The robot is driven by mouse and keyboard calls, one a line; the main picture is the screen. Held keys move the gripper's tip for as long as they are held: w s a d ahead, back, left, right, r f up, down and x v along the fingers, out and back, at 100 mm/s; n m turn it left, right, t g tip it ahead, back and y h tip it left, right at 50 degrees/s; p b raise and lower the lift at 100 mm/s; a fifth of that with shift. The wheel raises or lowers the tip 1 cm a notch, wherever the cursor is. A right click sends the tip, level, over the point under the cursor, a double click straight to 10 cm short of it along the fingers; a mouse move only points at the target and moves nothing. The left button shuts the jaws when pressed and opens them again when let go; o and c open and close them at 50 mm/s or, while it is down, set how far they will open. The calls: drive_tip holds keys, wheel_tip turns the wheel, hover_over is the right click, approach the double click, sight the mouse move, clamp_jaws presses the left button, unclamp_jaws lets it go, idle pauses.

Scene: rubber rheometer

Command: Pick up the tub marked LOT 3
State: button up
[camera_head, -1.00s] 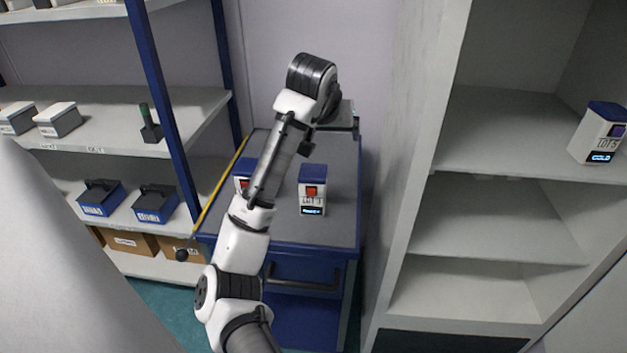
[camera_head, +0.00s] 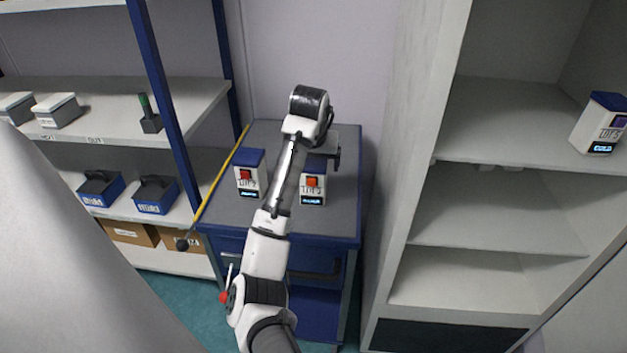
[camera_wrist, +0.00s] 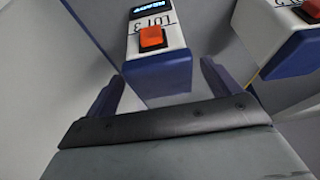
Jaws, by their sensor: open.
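The tub marked LOT 3 (camera_head: 312,190) is white with a blue lid, an orange square and a lit display. It stands upright on the blue cart's grey top, on the right of two tubs. My gripper (camera_head: 334,152) is at its lid end, and my arm hides part of the lid. In the wrist view the LOT 3 tub (camera_wrist: 157,47) is upside down in the picture, its blue lid between the two dark fingers of my gripper (camera_wrist: 160,78). The fingers are apart and open. I cannot tell whether they touch the tub.
A similar tub with a red square (camera_head: 250,178) stands close on the left of the cart top (camera_head: 225,205); its edge also shows in the wrist view (camera_wrist: 290,40). Another tub (camera_head: 600,125) with a purple square stands on the right cabinet. A yellow rod (camera_head: 222,172) runs along the cart's left edge.

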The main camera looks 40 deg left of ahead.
drive_tip(key=shift+p+x, duration=0.3)
drive_tip(key=shift+x, duration=1.25)
drive_tip(key=shift+a, duration=0.15)
drive_tip(key=shift+c, duration=0.3)
drive_tip(key=shift+r, duration=0.1)
drive_tip(key=c, duration=1.2)
